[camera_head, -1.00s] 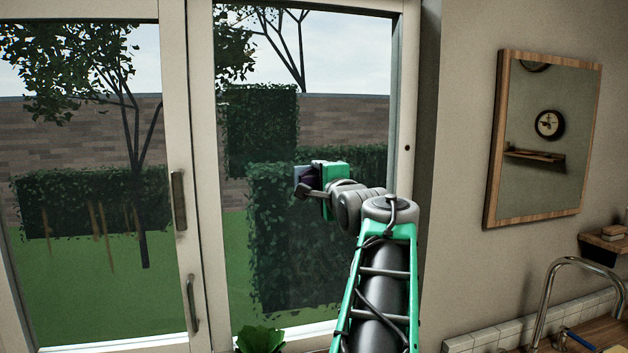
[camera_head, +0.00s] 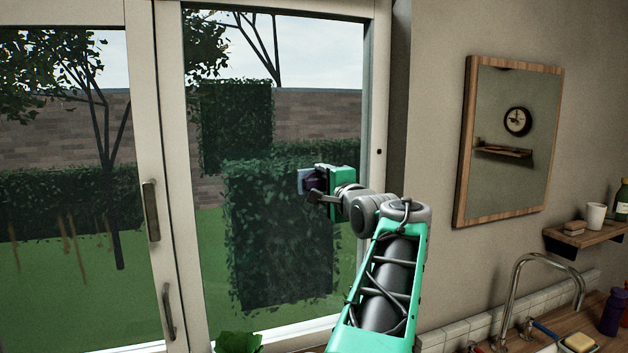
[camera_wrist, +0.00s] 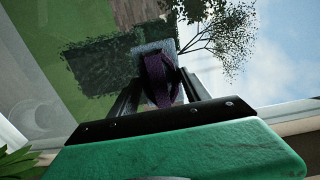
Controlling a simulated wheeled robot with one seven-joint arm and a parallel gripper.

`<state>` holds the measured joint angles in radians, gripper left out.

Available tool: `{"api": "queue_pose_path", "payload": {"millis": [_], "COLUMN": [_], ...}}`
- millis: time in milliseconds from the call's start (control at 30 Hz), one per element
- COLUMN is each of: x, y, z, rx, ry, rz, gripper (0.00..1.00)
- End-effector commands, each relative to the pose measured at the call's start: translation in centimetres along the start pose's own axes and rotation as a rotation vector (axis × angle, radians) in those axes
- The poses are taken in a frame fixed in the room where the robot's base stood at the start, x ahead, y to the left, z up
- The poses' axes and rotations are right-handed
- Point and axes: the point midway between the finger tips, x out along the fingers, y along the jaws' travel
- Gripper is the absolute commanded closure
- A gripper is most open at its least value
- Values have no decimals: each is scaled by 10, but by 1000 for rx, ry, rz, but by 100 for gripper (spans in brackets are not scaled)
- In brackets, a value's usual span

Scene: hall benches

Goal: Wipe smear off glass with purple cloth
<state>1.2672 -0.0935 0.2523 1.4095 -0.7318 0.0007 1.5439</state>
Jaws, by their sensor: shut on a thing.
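My gripper (camera_head: 312,188) is shut on a purple cloth (camera_head: 314,182), in front of the right-hand glass pane (camera_head: 215,270). The wrist view shows the bunched cloth (camera_wrist: 158,80) between the two dark fingers. A flat grey-blue patch lies just beyond the cloth; I cannot tell whether it is part of it. I cannot tell whether the cloth touches the glass. Brown vertical streaks (camera_head: 62,245), which look like the smear, show on the left-hand pane (camera_head: 50,320), well left of my gripper.
Upright door handles (camera_head: 151,211) stand out from the frames between the panes. A green plant (camera_head: 238,343) is at the bottom. On the right are a mirror (camera_head: 508,142), a shelf (camera_head: 575,238) with a cup (camera_head: 596,216), a tap (camera_head: 512,285) and a purple bottle (camera_head: 612,312).

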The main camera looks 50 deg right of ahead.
Motion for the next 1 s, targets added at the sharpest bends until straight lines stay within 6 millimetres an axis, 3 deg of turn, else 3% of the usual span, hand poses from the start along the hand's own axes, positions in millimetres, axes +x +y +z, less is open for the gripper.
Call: {"api": "queue_pose_path", "payload": {"millis": [300,800,1000], "x": [-1,-56,-60], "y": [2,2,1], "z": [-4,-3,-2], "rx": [0,-1,0], "ry": [2,3,0], "rz": [0,-1,0], "gripper": [77,77,77]}}
